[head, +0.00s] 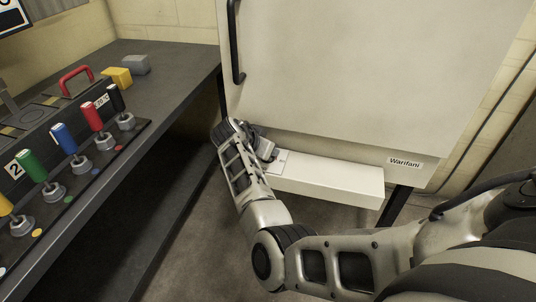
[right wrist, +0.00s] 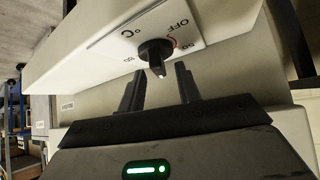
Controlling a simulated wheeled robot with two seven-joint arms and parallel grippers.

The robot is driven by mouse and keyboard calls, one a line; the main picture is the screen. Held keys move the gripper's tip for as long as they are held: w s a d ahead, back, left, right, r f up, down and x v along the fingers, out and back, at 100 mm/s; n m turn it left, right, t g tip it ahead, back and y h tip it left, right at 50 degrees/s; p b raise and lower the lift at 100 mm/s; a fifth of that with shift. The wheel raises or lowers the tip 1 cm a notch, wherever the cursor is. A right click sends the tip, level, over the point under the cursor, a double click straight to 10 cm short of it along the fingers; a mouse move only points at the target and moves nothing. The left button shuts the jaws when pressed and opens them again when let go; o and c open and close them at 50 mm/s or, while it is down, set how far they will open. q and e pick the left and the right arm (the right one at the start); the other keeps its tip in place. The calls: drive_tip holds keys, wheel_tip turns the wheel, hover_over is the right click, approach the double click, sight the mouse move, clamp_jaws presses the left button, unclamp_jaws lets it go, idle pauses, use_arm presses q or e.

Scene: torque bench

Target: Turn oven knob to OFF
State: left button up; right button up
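The oven (head: 370,70) is a large pale box with a vertical black door handle (head: 235,45) and a white control box (head: 330,182) low on its front. In the right wrist view a black knob (right wrist: 154,50) sits on a white dial plate (right wrist: 118,42) marked OFF, °C and numbers. The knob's narrow grip points toward my gripper, away from the OFF mark. My right gripper (right wrist: 159,70) is open, its two dark fingers on either side of the knob's tip, with gaps visible. In the head view it (head: 268,150) is at the control box's left end; the knob is hidden there.
A dark bench (head: 175,60) stands at left with a panel of several coloured levers, a red handle (head: 76,78), a yellow block (head: 117,77) and a grey block (head: 135,64). A "Warifani" label (head: 405,163) is on the oven. Floor shows between bench and oven.

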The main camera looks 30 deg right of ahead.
drive_tip(key=shift+w+d+f, duration=0.1)
drive_tip(key=shift+d+f, duration=0.1)
clamp_jaws()
drive_tip(key=shift+r, duration=0.1)
